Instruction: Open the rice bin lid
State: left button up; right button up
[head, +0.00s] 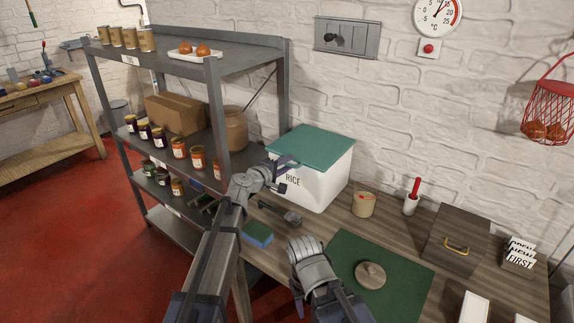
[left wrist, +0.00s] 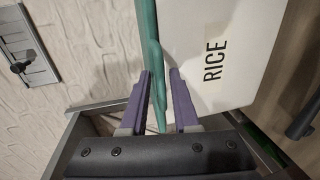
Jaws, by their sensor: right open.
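The rice bin (head: 323,183) is a white box marked RICE with a green lid (head: 315,145), standing on the wooden counter against the wall. The lid lies flat on top. My left gripper (head: 284,173) is at the lid's near left edge. In the left wrist view, the purple fingers of this gripper (left wrist: 161,85) lie on either side of the green lid edge (left wrist: 150,40), beside the white bin wall (left wrist: 235,60). I cannot tell whether they grip it. My right gripper (head: 303,247) is low over the counter in front of the bin, open and apart from it.
A dark scoop (head: 291,216) and a blue-green sponge (head: 258,235) lie before the bin. A beige canister (head: 364,204) stands to its right. A green mat (head: 400,272) holds a round wooden lid (head: 370,275). A grey shelf (head: 213,95) with jars stands at left.

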pick_arm(q)
jog(key=shift+s, duration=0.1)
grip_shut()
jog(key=shift+s+f, duration=0.1)
jog(key=shift+s, duration=0.05)
dwell(0.8)
